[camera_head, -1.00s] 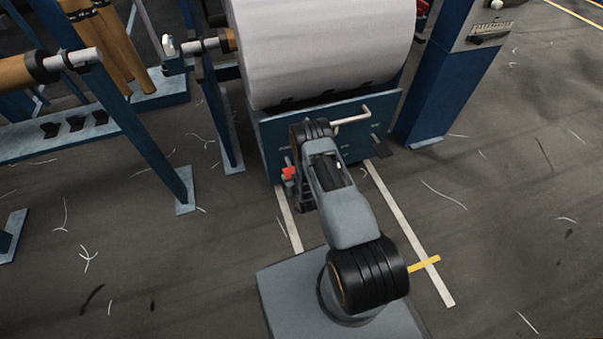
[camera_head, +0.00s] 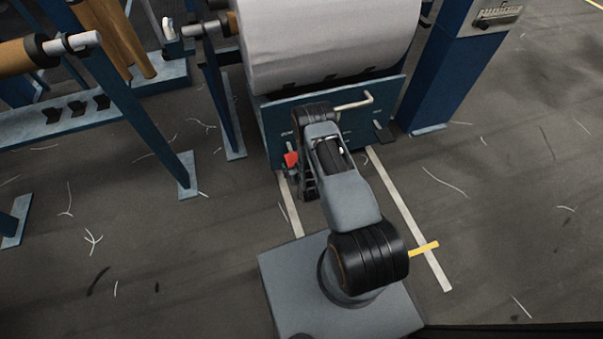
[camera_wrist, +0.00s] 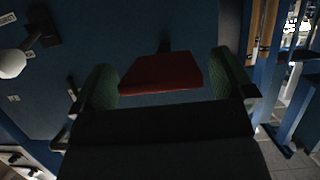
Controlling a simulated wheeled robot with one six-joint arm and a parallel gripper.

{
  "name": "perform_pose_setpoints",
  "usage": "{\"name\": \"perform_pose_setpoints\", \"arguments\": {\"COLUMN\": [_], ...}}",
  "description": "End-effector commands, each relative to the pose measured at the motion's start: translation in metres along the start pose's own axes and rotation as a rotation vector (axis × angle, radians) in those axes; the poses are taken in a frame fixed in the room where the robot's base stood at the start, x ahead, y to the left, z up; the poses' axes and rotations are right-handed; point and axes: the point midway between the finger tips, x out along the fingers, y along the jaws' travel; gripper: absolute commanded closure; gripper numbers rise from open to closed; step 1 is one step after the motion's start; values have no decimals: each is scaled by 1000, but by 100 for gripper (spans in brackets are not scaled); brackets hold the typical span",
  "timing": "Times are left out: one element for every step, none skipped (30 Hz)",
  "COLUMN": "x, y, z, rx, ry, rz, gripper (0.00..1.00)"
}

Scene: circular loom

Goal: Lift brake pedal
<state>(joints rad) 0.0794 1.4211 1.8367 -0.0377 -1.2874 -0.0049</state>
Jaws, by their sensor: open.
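The red brake pedal (camera_head: 291,159) sticks out low on the left side of the blue panel under the white roll. In the wrist view the red pedal (camera_wrist: 160,73) lies between the two green-padded fingers of my gripper (camera_wrist: 168,77). The fingers are open, one on each side, with a gap between each finger and the pedal's edges. A dark stem behind the pedal runs to the blue panel. My arm hides most of the gripper in the head view.
A pale bent handle (camera_head: 355,103) juts from the upper panel (camera_head: 362,145), with a dark pedal (camera_head: 383,131) at its right. A blue column (camera_head: 440,75) stands right and a blue post frame (camera_head: 140,130) left. Open floor lies on both sides.

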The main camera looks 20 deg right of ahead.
Motion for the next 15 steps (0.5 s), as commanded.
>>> {"name": "perform_pose_setpoints", "arguments": {"x": [-12,-18,-26,-33,-39,-48,-54,-60,-68,-73,-79,-85,-90,-94,-99], "y": [0,0,0,0,0,0,0,0,0,0,1,1,1,1,1], "z": [-3,-3,-3,-4,-4,-3,-3,-3,-4,-3,-3,-3,-2,-2,-2], "rx": [0,0,0,0,0,0,0,0,1,1,1,1,1,1,1], "ry": [-3,-4,-4,-4,-4,-4,-3,-4,-3,-3,-3,-3,-3,-3,-2], "rz": [0,0,0,1,1,1,1,1,1,1,1,1,1,1,1], "gripper": [0,0,0,0,0,0,0,0,0,0,0,0,0,0,0]}}
